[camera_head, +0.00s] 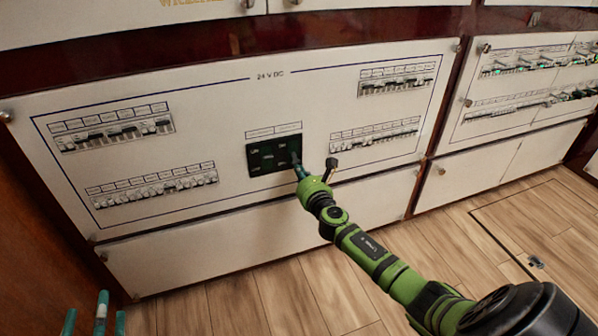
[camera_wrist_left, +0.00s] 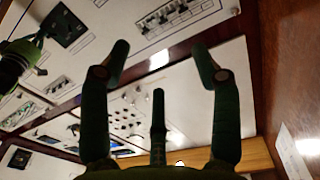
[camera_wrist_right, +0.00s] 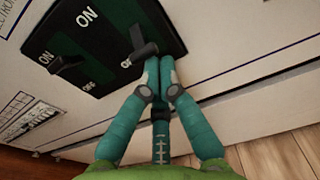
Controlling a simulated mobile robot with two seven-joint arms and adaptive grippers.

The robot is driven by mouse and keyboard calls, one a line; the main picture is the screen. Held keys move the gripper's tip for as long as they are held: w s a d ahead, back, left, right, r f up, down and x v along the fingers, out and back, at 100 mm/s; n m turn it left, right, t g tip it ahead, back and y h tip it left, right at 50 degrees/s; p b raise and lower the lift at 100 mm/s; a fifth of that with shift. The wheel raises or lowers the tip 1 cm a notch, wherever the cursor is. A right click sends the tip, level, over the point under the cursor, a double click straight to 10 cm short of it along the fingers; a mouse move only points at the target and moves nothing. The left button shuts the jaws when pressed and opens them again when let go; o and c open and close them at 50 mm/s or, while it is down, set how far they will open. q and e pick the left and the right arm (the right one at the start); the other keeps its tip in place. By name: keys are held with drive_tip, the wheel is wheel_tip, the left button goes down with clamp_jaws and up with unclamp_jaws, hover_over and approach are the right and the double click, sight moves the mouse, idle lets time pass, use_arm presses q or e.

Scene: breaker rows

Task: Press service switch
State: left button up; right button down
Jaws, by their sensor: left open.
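A dark green switch block (camera_head: 268,157) is set in the white 24 V DC panel. In the right wrist view it carries two black rocker levers: one on the left (camera_wrist_right: 68,65) and one on the right (camera_wrist_right: 139,42), with ON and OFF labels. I cannot read which one is the service switch. My right gripper (camera_head: 298,168) is at the block's right side, its fingers together and empty. In the right wrist view its fingertips (camera_wrist_right: 158,68) are right at the right lever; contact is unclear. My left gripper (camera_head: 98,312) is open and empty at the lower left, away from the panel.
Breaker rows surround the block: upper left (camera_head: 117,130), lower left (camera_head: 152,188), upper right (camera_head: 397,82) and lower right (camera_head: 375,138). Another breaker panel (camera_head: 530,80) stands to the right. The wooden floor (camera_head: 300,295) in front is clear.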

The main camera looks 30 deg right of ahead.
use_arm(q)
drive_tip(key=s+a+f+g+y+p, duration=0.1)
drive_tip(key=s+a+f+g+p, duration=0.2)
drive_tip(key=f, duration=0.8)
drive_tip(key=s+a+f+n+g+y+p, duration=0.1)
drive_tip(key=s+a+f+g+y+p, duration=0.1)
drive_tip(key=s+f+g, duration=0.4)
drive_tip(key=s+a+f+g+y+p, duration=0.1)
drive_tip(key=s+a+f+g+p, duration=0.3)
drive_tip(key=f, duration=1.2)
drive_tip(key=shift+s+f+n+g+y+p, duration=0.4)
drive_tip(key=shift+s+g+p, duration=0.3)
drive_tip(key=shift+s+p, duration=0.65)
use_arm(e)
drive_tip(key=shift+s+a+r+g+y, duration=0.15)
drive_tip(key=shift+r+g, duration=0.25)
drive_tip(key=shift+g, duration=0.25)
drive_tip(key=shift+s+d+r+g+y, duration=0.15)
drive_tip(key=shift+r+g, duration=0.2)
drive_tip(key=shift+g, duration=0.3)
use_arm(q)
drive_tip(key=shift+f, duration=0.25)
use_arm(e)
drive_tip(key=shift+a, duration=0.1)
use_arm(q)
drive_tip(key=shift+f+p, duration=0.15)
drive_tip(key=shift+p, duration=0.3)
drive_tip(key=shift+s+a+f, duration=0.1)
drive_tip(key=shift+s+f, duration=0.1)
drive_tip(key=shift+f, duration=0.05)
